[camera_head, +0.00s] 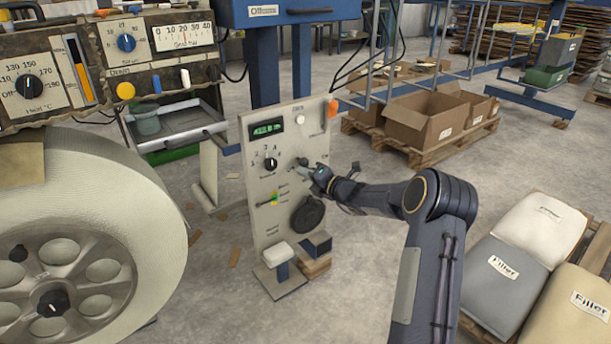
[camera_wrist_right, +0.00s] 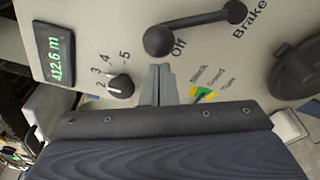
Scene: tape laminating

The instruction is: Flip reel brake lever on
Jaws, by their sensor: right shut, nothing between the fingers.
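The brake lever (camera_wrist_right: 200,26) is a black bar with rounded ends on the grey control panel (camera_wrist_right: 120,20). It lies between the "Off" and "Brake" labels in the right wrist view; its thicker end is near "Off". My right gripper (camera_wrist_right: 161,70) is shut and empty, its fingertips just below that thicker end. I cannot tell whether they touch it. In the head view my right gripper (camera_head: 303,171) is at the panel front and hides part of the lever. My left gripper is not in view.
A rotary selector (camera_wrist_right: 120,86) and a small green-yellow indicator (camera_wrist_right: 203,94) flank the fingers. A green display (camera_wrist_right: 60,46) and a round black part (camera_wrist_right: 297,70) are also on the panel. A large white reel (camera_head: 110,190) stands left, filler bags (camera_head: 500,265) lie right.

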